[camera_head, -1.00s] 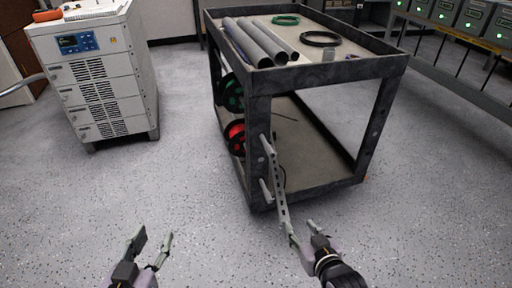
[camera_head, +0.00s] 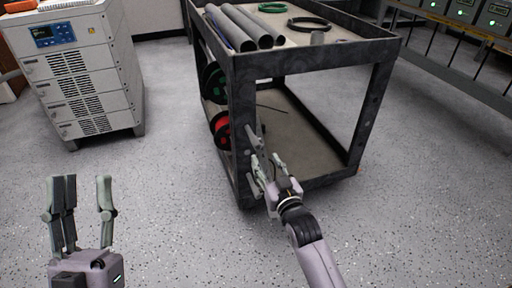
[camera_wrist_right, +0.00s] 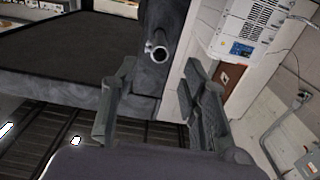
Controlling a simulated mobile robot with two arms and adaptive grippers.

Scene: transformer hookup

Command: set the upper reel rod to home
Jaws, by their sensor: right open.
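The dark cart (camera_head: 242,100) carries a green reel (camera_head: 214,82) above a red reel (camera_head: 220,128) on its left side. In the right wrist view, a pale round rod end (camera_wrist_right: 157,52) sticks out of the cart's post, beyond and between my fingertips. I cannot tell for sure which reel's rod it is. My right gripper (camera_head: 264,162) is open and empty at the cart's near post; it also shows in the wrist view (camera_wrist_right: 158,80). In the head view its fingers partly hide the rod ends. My left gripper (camera_head: 83,190) is open and empty above the floor.
Grey pipes (camera_head: 244,27) and cable coils (camera_head: 309,24) lie on the cart's top. A white cabinet (camera_head: 82,75) stands at the left. A bench with lit green boxes (camera_head: 462,10) is at the back right. The floor between cabinet and cart is clear.

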